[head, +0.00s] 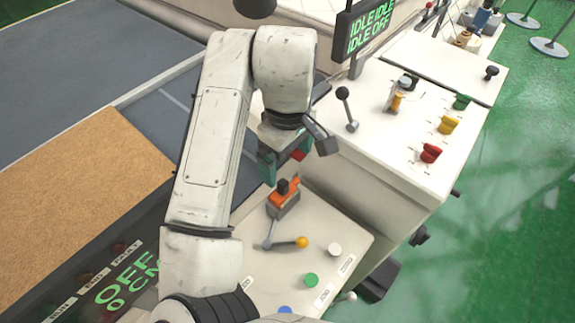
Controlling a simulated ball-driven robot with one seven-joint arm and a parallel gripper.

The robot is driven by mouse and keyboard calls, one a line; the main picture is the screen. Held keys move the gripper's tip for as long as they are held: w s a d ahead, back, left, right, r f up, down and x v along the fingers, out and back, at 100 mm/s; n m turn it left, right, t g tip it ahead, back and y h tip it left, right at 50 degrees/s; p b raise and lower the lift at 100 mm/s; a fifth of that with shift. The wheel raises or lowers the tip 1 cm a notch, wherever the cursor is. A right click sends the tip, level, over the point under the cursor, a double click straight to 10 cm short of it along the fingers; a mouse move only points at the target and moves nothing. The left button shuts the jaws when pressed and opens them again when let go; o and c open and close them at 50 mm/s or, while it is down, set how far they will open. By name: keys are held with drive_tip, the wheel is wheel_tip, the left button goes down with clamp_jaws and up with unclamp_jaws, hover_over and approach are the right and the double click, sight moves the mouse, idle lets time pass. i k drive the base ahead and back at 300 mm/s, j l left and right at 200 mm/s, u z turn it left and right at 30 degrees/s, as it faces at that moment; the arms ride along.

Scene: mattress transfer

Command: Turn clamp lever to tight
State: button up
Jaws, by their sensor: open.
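My gripper (286,157) is open over the back edge of the lower white control panel (340,215), partly hidden by my wrist. Nothing shows between its fingers. An orange handle with a dark knob (286,190) sits on a grey block just below it in the picture, apart from the gripper as far as I can see. In front of that block is a grey lever with a yellow ball end (302,242), its ball pointing right. A black-ball lever (343,93) stands on the upper white cabinet. I cannot tell which of these is the clamp lever; no tight marking is readable.
White, green and blue buttons (311,280) line the lower panel. Red, yellow and green switches (446,124) stand on the upper cabinet. Another (125,280) reads OFF, 0 CM. A tan mattress-like slab (75,205) lies left of my arm.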

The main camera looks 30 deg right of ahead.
sight(302, 243)
drive_tip(key=k, duration=1)
